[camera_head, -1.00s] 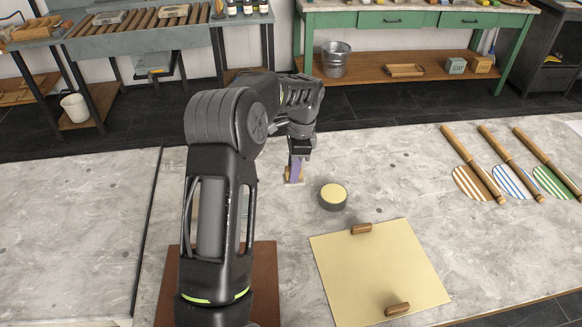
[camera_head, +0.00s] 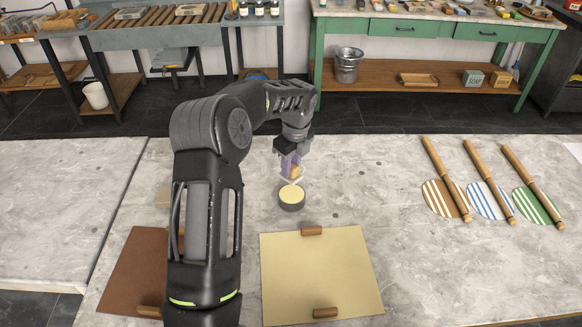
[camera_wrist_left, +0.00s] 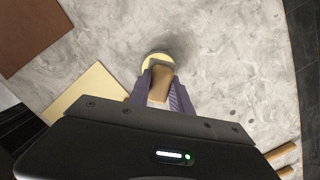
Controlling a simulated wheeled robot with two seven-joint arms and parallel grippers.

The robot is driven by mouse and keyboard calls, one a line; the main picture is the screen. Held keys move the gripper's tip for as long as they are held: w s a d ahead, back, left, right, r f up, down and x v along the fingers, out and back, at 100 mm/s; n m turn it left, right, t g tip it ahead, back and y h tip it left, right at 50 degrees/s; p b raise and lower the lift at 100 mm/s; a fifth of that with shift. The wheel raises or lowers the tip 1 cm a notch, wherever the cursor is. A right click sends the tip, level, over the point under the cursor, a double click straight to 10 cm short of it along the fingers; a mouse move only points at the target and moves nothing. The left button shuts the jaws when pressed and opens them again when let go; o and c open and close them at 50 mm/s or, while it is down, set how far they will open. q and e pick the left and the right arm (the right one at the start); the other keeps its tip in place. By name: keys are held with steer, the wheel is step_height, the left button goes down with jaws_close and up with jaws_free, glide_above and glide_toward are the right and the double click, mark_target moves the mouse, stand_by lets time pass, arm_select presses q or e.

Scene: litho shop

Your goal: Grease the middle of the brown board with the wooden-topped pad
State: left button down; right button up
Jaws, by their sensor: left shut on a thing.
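My left gripper (camera_head: 291,163) is shut on the wooden-topped pad (camera_head: 295,172). In the left wrist view the pad's wooden top (camera_wrist_left: 160,82) is between the fingers, with the tin (camera_wrist_left: 148,57) just beyond. The brown board (camera_head: 128,262) lies left of the tin, partly hidden behind my left arm. Its corner shows in the left wrist view (camera_wrist_left: 30,32). My right gripper is not in view.
A pale yellow board (camera_head: 320,275) with two wooden blocks lies in front of the tin. Three striped round paddles with wooden handles (camera_head: 490,180) lie at the right. Bare tabletop lies between tin and paddles.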

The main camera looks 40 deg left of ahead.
arm_select(q)
steer(key=shift+w+d, duration=0.1)
steer(key=shift+d, duration=0.15)
steer(key=shift+a, duration=0.1)
step_height(320, 180, down, 6)
steer(key=b, duration=0.4)
steer(key=shift+r, duration=0.15)
steer(key=shift+f+b, duration=0.4)
steer(key=shift+f, duration=0.2)
stand_by(0.9)
steer(key=shift+f, duration=0.1)
stand_by(1.1)
